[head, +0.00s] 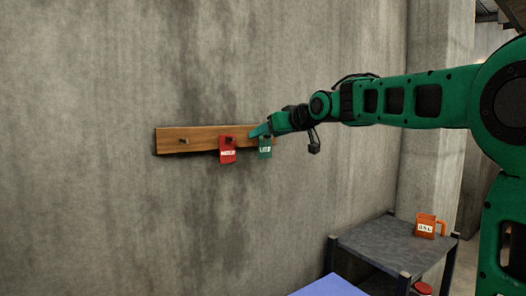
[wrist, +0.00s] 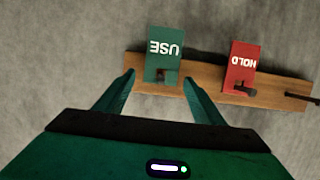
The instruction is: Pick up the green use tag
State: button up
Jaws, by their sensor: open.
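The green use tag (head: 265,149) hangs at the right end of a wooden peg board (head: 200,133) on the wall. It also shows in the wrist view (wrist: 165,50), with "USE" appearing upside down, over a peg (wrist: 161,75). My gripper (wrist: 160,82) is open, one finger on each side of the tag's peg end, with gaps visible on both sides. In the head view my gripper (head: 262,131) is at the board's right end and covers part of the tag's top.
A red hold tag (head: 227,150) hangs just left of the green one; the wrist view shows it (wrist: 242,65) right of my fingers. An empty peg (head: 183,141) is farther left.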

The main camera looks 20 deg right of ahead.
jog(key=shift+c, duration=0.5)
jog(key=c, duration=1)
jog(key=shift+r, duration=0.2)
jog(key=shift+r, duration=0.15)
jog(key=s+d, duration=0.2)
jog(key=s, duration=0.6)
jog(key=s+d, duration=0.3)
jog(key=s, duration=0.6)
jog(key=shift+d, duration=0.25)
